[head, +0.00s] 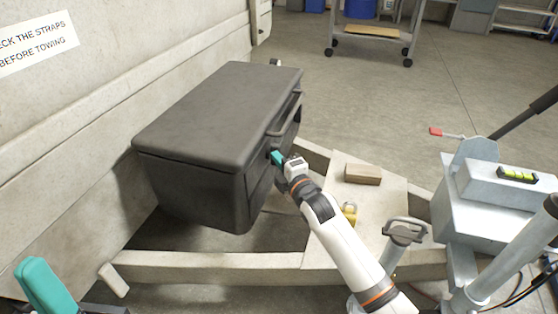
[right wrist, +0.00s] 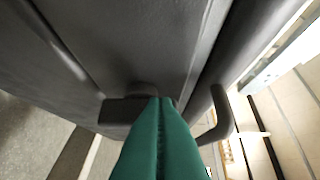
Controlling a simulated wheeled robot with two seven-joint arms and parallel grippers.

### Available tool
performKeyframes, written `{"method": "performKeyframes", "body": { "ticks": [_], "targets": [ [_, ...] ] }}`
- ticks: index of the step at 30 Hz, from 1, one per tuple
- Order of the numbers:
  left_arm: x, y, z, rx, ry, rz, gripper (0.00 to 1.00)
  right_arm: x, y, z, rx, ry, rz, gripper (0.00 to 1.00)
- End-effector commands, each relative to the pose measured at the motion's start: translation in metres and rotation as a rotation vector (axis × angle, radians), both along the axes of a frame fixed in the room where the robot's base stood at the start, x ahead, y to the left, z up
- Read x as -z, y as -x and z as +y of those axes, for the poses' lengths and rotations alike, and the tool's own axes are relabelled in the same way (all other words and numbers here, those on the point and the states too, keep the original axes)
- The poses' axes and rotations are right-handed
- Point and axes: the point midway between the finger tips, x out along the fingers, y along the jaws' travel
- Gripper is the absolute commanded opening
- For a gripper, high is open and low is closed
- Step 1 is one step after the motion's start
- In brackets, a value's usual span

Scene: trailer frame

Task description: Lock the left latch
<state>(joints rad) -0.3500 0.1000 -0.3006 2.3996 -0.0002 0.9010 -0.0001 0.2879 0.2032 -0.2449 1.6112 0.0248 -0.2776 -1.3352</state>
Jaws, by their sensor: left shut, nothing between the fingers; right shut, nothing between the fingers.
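A dark grey storage box (head: 215,110) with its lid down sits on the trailer frame against the beige trailer wall. My right gripper (head: 277,157) is at the box's front face, below the handle (head: 287,114). In the right wrist view its teal fingers (right wrist: 161,102) are shut and empty. Their tips are in front of a dark block-like part (right wrist: 122,113) low on the box, possibly a latch; contact cannot be told. The gripper hides part of this area in the head view. My left gripper (head: 42,285) is shut and empty at the bottom left, away from the box.
A wooden block (head: 363,174) and a yellow roll (head: 349,211) lie on the trailer's beige plate (head: 330,245). A grey metal trailer fixture (head: 495,205) stands at the right. A wheeled cart (head: 372,32) stands behind. The floor between is open.

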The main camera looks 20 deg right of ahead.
Motion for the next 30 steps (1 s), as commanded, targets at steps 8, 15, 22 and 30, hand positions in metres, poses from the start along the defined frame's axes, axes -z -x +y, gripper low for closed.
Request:
{"method": "performKeyframes", "body": {
  "ticks": [8, 15, 22, 30],
  "targets": [
    [-0.004, 0.0, 0.0, 0.0, 0.0, 0.001, 0.0, -0.002, 0.0, 0.0, 0.0, -0.005, 0.008, 0.0],
    [-0.014, 0.0, 0.0, 0.0, -0.001, 0.002, 0.0, -0.003, 0.0, -0.001, 0.0, -0.02, 0.031, 0.0],
    [-0.017, 0.0, 0.0, 0.0, -0.001, 0.002, 0.0, -0.003, 0.0, -0.001, 0.0, -0.028, 0.042, 0.0],
    [-0.023, 0.0, 0.0, 0.0, 0.0, 0.001, 0.0, -0.003, -0.001, -0.001, 0.0, -0.037, 0.057, 0.0]
  ]
}}
